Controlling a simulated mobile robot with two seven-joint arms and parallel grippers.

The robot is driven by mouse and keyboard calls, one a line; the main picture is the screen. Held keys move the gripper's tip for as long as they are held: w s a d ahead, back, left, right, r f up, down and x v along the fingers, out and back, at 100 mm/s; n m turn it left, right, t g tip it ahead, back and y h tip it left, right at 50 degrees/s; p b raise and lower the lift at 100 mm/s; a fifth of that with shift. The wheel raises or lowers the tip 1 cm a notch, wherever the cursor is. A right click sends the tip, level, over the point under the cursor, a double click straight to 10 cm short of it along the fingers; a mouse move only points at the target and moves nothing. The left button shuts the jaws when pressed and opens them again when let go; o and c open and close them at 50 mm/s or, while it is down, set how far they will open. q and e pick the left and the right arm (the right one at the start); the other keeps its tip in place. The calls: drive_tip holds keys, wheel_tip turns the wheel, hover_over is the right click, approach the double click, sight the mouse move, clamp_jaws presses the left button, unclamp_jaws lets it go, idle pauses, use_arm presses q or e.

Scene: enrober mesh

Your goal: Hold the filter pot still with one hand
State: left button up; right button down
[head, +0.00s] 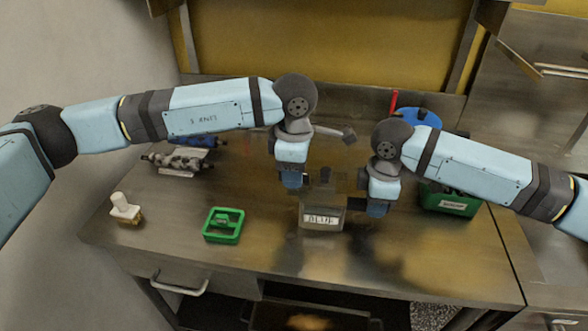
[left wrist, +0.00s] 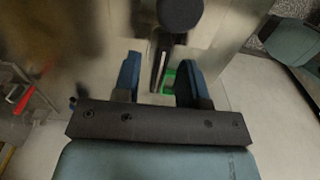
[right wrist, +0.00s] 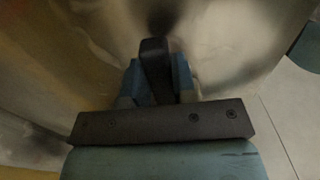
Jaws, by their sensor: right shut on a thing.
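The filter pot (head: 322,226), a dark see-through vessel with a white label, stands on the steel table in the head view. My right gripper (head: 377,208) is at its right side. In the right wrist view its blue fingers are shut on a dark upright strip (right wrist: 155,62), which looks like the pot's handle. My left gripper (head: 292,180) is above the pot's left rear side. In the left wrist view its fingers (left wrist: 160,82) are apart, with a dark bar and a round dark knob showing between and beyond them. The pot's top is partly hidden.
A green frame (head: 223,225) lies left of the pot, and a white-knobbed brush-like thing (head: 124,208) stands at the far left. A green bin (head: 450,203) and a blue round thing (head: 418,116) are at right. The table's front strip is clear.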

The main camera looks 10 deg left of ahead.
use_arm(q)
wheel_tip(320, 180, up, 12)
idle(0.7)
use_arm(e)
drive_tip(key=c, duration=0.8)
unclamp_jaws()
drive_tip(key=shift+c, duration=0.2)
